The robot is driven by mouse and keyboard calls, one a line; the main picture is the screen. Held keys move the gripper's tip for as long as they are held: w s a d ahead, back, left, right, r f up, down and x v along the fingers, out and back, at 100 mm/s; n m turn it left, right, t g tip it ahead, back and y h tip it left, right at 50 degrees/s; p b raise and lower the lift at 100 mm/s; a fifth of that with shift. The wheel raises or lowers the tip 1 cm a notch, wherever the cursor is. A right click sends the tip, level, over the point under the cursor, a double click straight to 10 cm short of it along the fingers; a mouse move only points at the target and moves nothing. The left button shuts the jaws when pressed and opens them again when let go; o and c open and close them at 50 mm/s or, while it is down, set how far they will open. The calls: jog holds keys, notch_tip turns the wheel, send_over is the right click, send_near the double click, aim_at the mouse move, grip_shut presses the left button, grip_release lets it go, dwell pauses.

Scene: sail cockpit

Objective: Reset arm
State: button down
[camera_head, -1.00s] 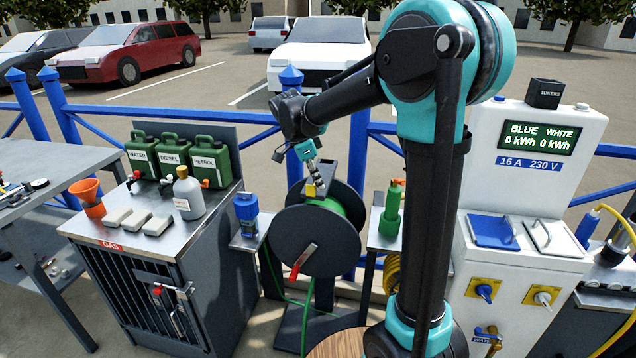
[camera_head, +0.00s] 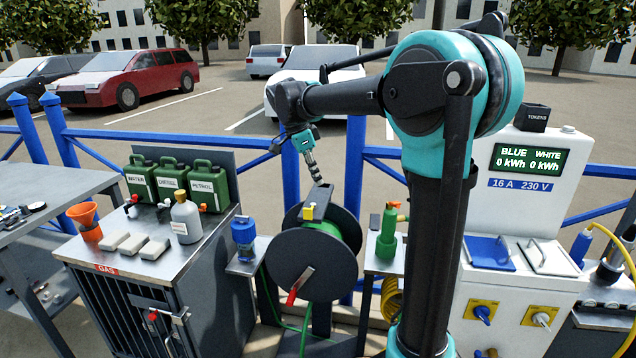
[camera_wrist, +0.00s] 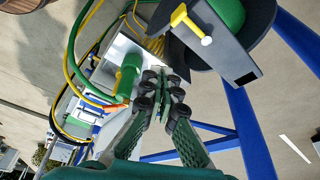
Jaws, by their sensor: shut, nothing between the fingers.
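My gripper (camera_head: 316,176) is shut and empty, pointing down above the hose reel. In the wrist view my gripper (camera_wrist: 163,84) has its fingers together, with nothing between them. The hose reel (camera_head: 298,260) is a dark drum with green hose and a red-handled crank. A yellow piece (camera_head: 309,212) sits on top of it, just below my fingertips and apart from them. In the wrist view the reel (camera_wrist: 252,25) and a yellow T-shaped handle (camera_wrist: 190,22) lie at the upper right of the fingers.
A gas cabinet (camera_head: 112,268) with jerrycans (camera_head: 172,178) and a grey bottle (camera_head: 186,220) stands left. A green bottle (camera_head: 387,235) on a small shelf and the white power pedestal (camera_head: 545,215) stand right. A blue railing (camera_head: 350,175) runs behind the reel.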

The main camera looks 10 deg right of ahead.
jog(key=s+d+f+n+t+y, duration=0.1)
jog(key=s+d+f+n, duration=0.2)
jog(key=s+f+n, duration=0.2)
jog(key=s+d+f+n+t+y, duration=0.1)
jog(key=s+d+f+n, duration=0.3)
jog(key=s+f, duration=0.6)
jog(key=s+d+f+n+t+y, duration=0.1)
jog(key=s+d+f+n, duration=0.3)
jog(key=s+f+n, duration=0.3)
notch_tip(320, 180, down, 2)
jog(key=shift+s+f+t+y, duration=0.15)
jog(key=shift+s+t+y, duration=0.2)
jog(key=shift+s, duration=0.5)
